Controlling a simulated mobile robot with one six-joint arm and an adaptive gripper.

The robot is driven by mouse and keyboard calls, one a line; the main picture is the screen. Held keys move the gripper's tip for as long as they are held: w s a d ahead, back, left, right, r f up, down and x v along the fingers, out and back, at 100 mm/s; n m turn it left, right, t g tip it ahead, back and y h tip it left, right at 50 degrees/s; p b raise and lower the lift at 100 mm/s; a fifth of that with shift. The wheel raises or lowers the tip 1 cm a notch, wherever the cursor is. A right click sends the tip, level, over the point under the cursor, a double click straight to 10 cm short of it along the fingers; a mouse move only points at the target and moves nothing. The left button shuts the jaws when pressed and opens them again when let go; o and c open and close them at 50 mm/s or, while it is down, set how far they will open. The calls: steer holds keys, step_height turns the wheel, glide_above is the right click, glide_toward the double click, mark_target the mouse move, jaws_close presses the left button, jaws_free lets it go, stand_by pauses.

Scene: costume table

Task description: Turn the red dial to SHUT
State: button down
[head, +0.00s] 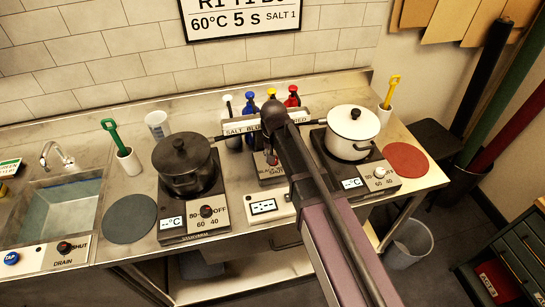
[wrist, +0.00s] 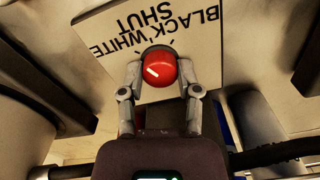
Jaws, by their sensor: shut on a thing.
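The red dial (wrist: 163,64) sits on a pale label plate (wrist: 108,32) in the wrist view. The plate reads BLACK, WHITE and SHUT, upside down there. A short white mark shows on the dial's left part; I cannot tell for certain which word it indicates. My gripper (wrist: 160,73) has one finger on each side of the dial and is shut on it. In the head view my gripper (head: 272,160) is over the middle unit between the two pots, and my arm hides much of that unit.
A black pot (head: 183,165) stands left of my arm and a white pot (head: 353,130) right of it, each on a hotplate. Coloured bottles (head: 271,95) stand behind. A small white panel (head: 264,207) lies in front. The sink (head: 60,212) is at far left.

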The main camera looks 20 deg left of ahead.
steer(key=m, duration=0.5)
steer(key=shift+s+m, duration=0.1)
steer(key=shift+m, duration=0.3)
steer(key=shift+c, duration=1.5)
jaws_free()
steer(key=shift+r, duration=0.1)
